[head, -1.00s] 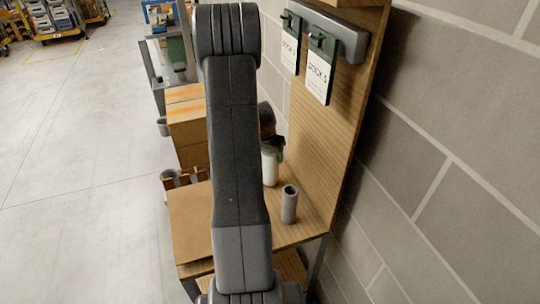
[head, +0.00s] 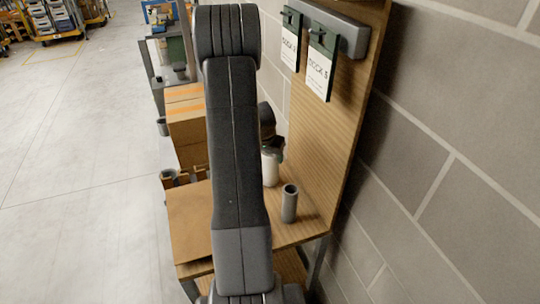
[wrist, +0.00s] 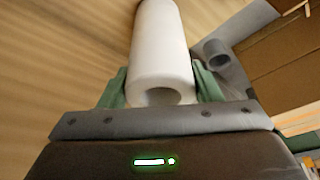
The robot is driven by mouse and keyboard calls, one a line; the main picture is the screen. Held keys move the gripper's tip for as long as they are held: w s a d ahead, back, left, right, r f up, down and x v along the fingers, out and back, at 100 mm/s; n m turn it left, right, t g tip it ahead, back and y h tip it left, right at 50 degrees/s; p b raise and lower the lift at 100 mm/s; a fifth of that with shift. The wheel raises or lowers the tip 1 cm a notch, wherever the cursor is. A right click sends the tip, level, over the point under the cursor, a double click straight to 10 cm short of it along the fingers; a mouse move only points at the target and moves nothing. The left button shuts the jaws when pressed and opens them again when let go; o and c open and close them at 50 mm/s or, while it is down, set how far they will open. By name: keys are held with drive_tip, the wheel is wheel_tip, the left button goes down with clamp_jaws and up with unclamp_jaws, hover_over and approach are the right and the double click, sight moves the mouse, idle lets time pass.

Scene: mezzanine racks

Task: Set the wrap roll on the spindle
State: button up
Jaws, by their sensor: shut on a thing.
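The white wrap roll (wrist: 160,60) is between the green fingers of my gripper (wrist: 160,85) in the wrist view, with its hollow end towards the camera. My gripper is shut on it. In the head view the roll (head: 270,170) shows upright beside my arm, near the wooden back panel; my arm hides part of the gripper. Whether the roll touches the bench cannot be told. A grey hollow cylinder (head: 289,204) stands upright on the bench, right of and nearer than the roll. I cannot clearly make out a spindle.
The wooden back panel (head: 335,140) carries two labelled green holders (head: 319,65). Cardboard boxes (head: 187,125) stand behind the bench (head: 190,235), left of my arm. A block wall (head: 450,150) closes the right side.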

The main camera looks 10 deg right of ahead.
drive_tip(key=shift+f, duration=0.1)
drive_tip(key=o, duration=0.8)
drive_tip(key=shift+c, duration=0.2)
drive_tip(key=p+v, duration=0.4)
drive_tip(key=v, duration=0.7)
